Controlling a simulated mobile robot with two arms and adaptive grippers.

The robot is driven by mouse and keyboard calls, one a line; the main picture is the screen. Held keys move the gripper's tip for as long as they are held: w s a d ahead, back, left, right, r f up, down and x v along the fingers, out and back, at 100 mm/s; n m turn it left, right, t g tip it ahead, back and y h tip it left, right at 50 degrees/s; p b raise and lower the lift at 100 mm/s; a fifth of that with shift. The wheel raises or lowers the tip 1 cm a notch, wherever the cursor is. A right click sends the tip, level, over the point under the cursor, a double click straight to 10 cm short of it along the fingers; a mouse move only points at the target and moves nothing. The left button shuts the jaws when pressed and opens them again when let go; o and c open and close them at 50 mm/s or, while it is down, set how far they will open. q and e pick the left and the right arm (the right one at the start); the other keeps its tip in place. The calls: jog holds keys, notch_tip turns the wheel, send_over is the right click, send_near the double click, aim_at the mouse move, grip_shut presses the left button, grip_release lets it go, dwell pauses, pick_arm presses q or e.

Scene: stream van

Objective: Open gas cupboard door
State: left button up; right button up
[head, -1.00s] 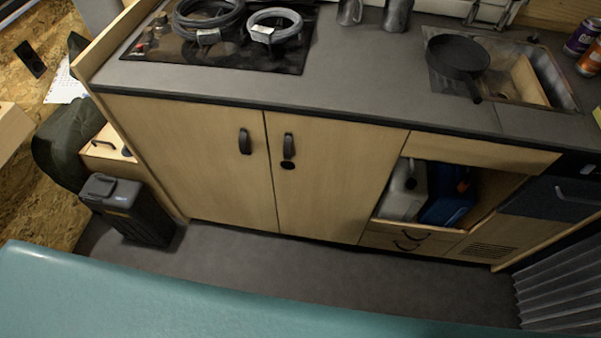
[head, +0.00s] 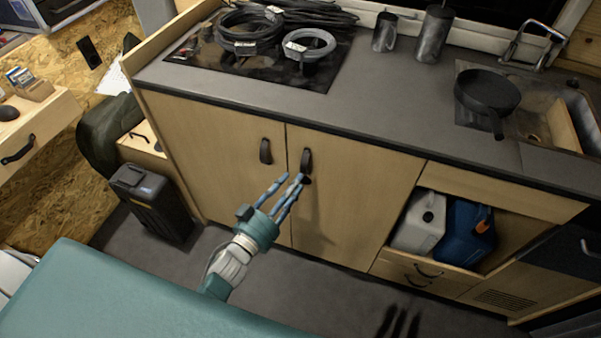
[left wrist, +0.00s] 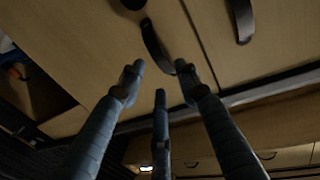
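Two light wood cupboard doors stand side by side under the counter, both shut: a left door (head: 215,150) and a right door (head: 350,190). I cannot tell from any label which is the gas cupboard. The left door has a black handle (head: 265,151). The right door's black handle (head: 306,160) has a round black fitting below it, mostly hidden by my fingers. My left gripper (head: 290,178) is open and empty just below the right door's handle. In the left wrist view its spread fingers (left wrist: 160,75) point toward that handle (left wrist: 150,42); contact cannot be told. My right gripper is not in view.
The counter (head: 400,110) above holds a hob with coiled cables (head: 252,32) and a sink with a black pan (head: 488,90). An open shelf at right holds a white canister (head: 418,222) and a blue one (head: 468,232). A black box (head: 150,203) stands on the floor at left.

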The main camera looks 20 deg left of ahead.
aim_at(304, 169)
pick_arm(q)
jog(key=shift+x, duration=2.35)
jog(key=shift+d, duration=0.1)
grip_shut()
